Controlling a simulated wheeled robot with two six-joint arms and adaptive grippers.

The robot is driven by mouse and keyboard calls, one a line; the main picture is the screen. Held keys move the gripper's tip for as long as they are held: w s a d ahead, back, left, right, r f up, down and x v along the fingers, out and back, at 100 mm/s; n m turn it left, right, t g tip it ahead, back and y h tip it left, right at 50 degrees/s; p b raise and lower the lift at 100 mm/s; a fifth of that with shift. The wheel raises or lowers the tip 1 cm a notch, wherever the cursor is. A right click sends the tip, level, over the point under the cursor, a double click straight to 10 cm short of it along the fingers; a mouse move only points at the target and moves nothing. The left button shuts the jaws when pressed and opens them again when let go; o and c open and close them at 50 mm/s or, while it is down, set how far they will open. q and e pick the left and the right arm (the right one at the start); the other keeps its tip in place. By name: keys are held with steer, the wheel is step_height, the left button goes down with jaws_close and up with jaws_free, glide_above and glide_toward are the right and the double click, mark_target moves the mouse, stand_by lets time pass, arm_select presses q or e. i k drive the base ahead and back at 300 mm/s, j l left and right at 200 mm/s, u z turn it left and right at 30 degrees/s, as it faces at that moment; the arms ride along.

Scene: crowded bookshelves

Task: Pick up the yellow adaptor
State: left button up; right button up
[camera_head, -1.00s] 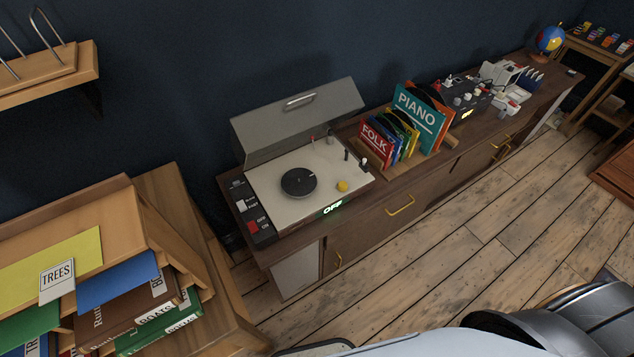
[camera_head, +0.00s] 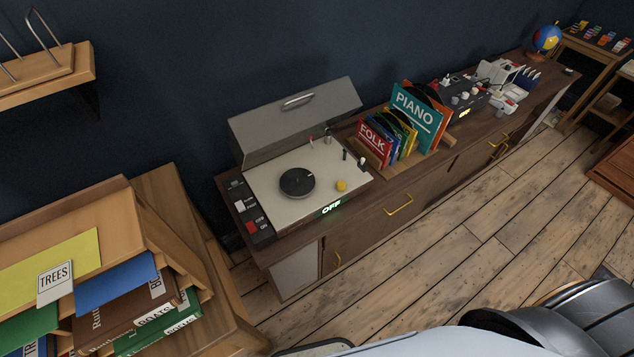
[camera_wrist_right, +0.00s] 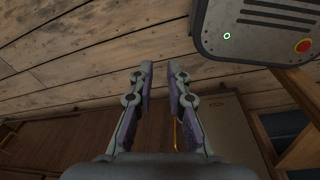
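The yellow adaptor (camera_head: 341,186) is a small round yellow piece on the near right part of the pale deck of the record player (camera_head: 284,206). The dark turntable disc (camera_head: 297,182) lies to its left. My right gripper (camera_wrist_right: 159,72) shows only in the right wrist view. Its two fingers stand apart with an empty gap between them, over the wooden floor and a brown cabinet front. The adaptor is not in that view, and no gripper is near it in the head view. My left gripper is not in view.
The record player's grey lid (camera_head: 296,118) is raised behind the deck. A rack of records (camera_head: 372,146) stands to its right on the long brown cabinet (camera_head: 400,204). A wooden stand with books (camera_head: 125,200) is at the left. The floor (camera_head: 430,255) in front is clear.

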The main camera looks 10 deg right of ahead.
mark_target(341, 185)
steer(key=i+l+u, duration=0.15)
steer(key=l+u, duration=0.15)
steer(key=l, duration=0.3)
steer(key=i+l+u, duration=0.1)
steer(key=l+u, duration=0.2)
steer(key=l, duration=0.3)
